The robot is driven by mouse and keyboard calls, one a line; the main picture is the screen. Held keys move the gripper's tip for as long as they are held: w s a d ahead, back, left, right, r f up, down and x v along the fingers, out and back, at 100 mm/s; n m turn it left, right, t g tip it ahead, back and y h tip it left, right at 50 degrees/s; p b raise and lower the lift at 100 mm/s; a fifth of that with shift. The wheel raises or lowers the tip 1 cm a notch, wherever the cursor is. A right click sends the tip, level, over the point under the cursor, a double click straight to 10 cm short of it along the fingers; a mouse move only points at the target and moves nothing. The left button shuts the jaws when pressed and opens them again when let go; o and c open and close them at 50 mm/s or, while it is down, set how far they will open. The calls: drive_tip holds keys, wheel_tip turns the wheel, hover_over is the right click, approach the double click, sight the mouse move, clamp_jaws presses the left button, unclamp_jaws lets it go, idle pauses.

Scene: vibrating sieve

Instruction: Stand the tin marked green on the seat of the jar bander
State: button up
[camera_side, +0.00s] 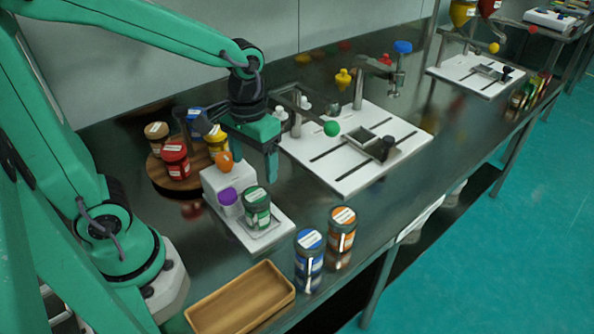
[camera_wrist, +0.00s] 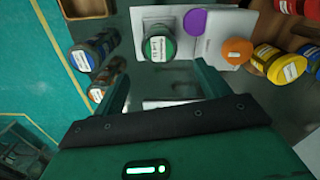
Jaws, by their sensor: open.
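The tin marked green (camera_side: 257,207) stands upright on the square plate at the low front end of a small white machine (camera_side: 275,232). In the wrist view its green lid (camera_wrist: 158,50) faces me, just beyond my fingertips. The machine carries a purple knob (camera_side: 228,197) and an orange knob (camera_side: 225,161). I cannot tell from any label whether this is the jar bander. My gripper (camera_side: 262,160) hangs above and behind the tin, apart from it; in the wrist view its fingers (camera_wrist: 164,83) are spread with nothing between them.
Blue (camera_side: 309,255) and orange (camera_side: 342,232) tins stand near the bench's front edge. A wooden tray (camera_side: 240,300) lies in front. A round wooden stand (camera_side: 168,184) at left holds several tins. A larger white-based machine (camera_side: 355,180) with a green ball stands right of my gripper.

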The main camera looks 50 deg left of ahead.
drive_tip(key=shift+r, duration=0.15)
idle(0.5)
drive_tip(key=s+a+r+m+t, duration=0.2)
drive_tip(key=s+r+t, duration=0.3)
drive_tip(key=r, duration=0.3)
drive_tip(key=shift+a+t, duration=0.3)
drive_tip(key=shift+a, duration=0.15)
idle(1.1)
